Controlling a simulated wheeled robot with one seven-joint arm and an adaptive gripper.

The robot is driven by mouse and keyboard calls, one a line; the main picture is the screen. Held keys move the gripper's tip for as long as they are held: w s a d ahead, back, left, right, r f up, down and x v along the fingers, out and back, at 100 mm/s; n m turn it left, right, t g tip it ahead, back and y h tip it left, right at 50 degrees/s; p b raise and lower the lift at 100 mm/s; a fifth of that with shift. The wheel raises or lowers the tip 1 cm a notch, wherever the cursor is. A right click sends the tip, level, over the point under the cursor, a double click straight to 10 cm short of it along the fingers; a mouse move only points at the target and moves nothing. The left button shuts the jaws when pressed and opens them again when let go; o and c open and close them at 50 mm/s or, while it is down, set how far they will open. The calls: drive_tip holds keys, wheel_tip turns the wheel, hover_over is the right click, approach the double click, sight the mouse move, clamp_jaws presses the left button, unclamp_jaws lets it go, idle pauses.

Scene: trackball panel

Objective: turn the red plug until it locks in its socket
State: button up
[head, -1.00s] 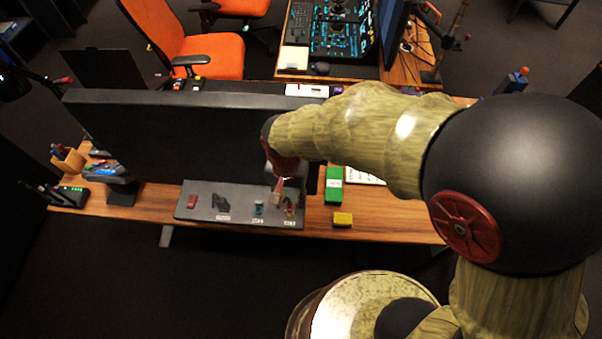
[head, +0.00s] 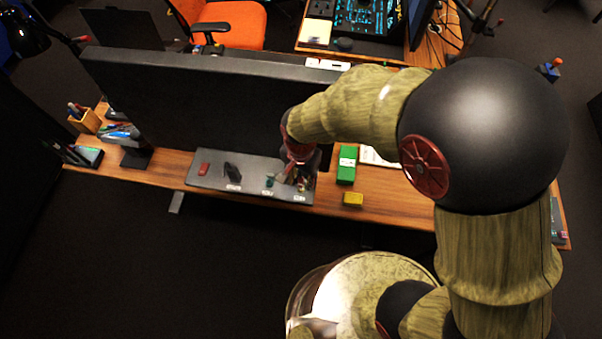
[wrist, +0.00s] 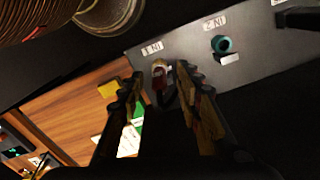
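The grey panel (head: 209,180) lies on the desk in front of the monitor. My gripper (wrist: 160,73) is open, with one finger on each side of the plug and a visible gap to each. I cannot tell how deep the plug sits or how it is turned. In the head view my gripper (head: 297,178) is over the panel's right end and hides most of the plug.
A teal round part (wrist: 222,44) sits beside the plug on the panel. A red block (head: 203,169) and a dark part (head: 232,172) stand further left. A green box (head: 346,165) and a yellow block (head: 353,199) are close on the right. The monitor (head: 190,105) rises behind.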

drive_tip(key=shift+f, duration=0.25)
drive_tip(key=shift+c, duration=0.4)
drive_tip(key=c, duration=0.7)
clamp_jaws()
drive_tip(key=shift+o, duration=0.5)
unclamp_jaws()
clamp_jaws()
drive_tip(key=shift+m, duration=0.3)
